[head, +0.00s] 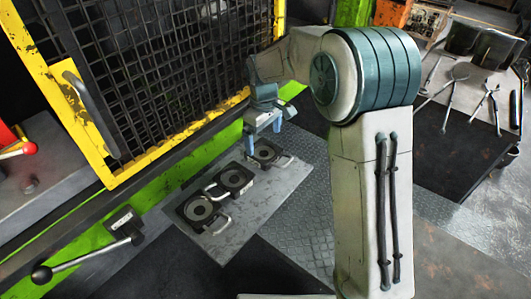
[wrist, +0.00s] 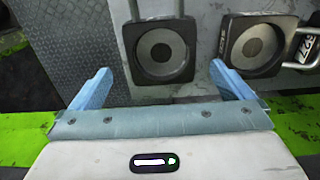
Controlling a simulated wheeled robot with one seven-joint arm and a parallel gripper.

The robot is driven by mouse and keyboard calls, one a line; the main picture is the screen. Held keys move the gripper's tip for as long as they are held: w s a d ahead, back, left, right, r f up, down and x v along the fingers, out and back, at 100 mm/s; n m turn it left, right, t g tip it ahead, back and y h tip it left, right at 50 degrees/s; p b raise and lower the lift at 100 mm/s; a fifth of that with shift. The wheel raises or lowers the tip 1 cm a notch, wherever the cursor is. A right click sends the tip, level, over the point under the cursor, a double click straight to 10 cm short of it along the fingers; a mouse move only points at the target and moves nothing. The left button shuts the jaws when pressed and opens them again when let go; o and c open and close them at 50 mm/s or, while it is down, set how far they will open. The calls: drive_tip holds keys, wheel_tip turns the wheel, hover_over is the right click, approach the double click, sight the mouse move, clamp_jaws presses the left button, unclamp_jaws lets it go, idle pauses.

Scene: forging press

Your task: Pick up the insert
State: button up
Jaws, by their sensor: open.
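Three dark square inserts with round grey recesses and metal loop handles lie in a row on a grey plate (head: 245,220): a near one (head: 201,210), a middle one (head: 233,178) and a far one (head: 265,152). My gripper (head: 264,137) is open and empty above the far insert. In the wrist view, one insert (wrist: 161,50) lies ahead, between the lines of my two blue fingers (wrist: 160,70), its handle pointing away. A second insert (wrist: 254,45) lies to the right, beyond the right finger. I cannot tell the exact height gap.
A yellow-framed mesh guard (head: 145,160) stands left of the plate, above a green edge (head: 158,202). A lever with a black knob (head: 42,274) sticks out at lower left. Floor right of the plate looks clear.

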sight(265, 154)
drive_tip(key=shift+s+d+f+p, duration=0.15)
drive_tip(key=shift+f+p, duration=0.25)
drive_tip(key=shift+f, duration=0.95)
drive_tip(key=shift+s+d+f+p, duration=0.1)
drive_tip(key=shift+f+p, duration=0.3)
drive_tip(key=shift+f, duration=0.95)
drive_tip(key=c, duration=1.8)
drive_tip(key=shift+w+a+r, duration=0.1)
drive_tip(key=shift+c, duration=0.8)
drive_tip(key=shift+r, duration=0.1)
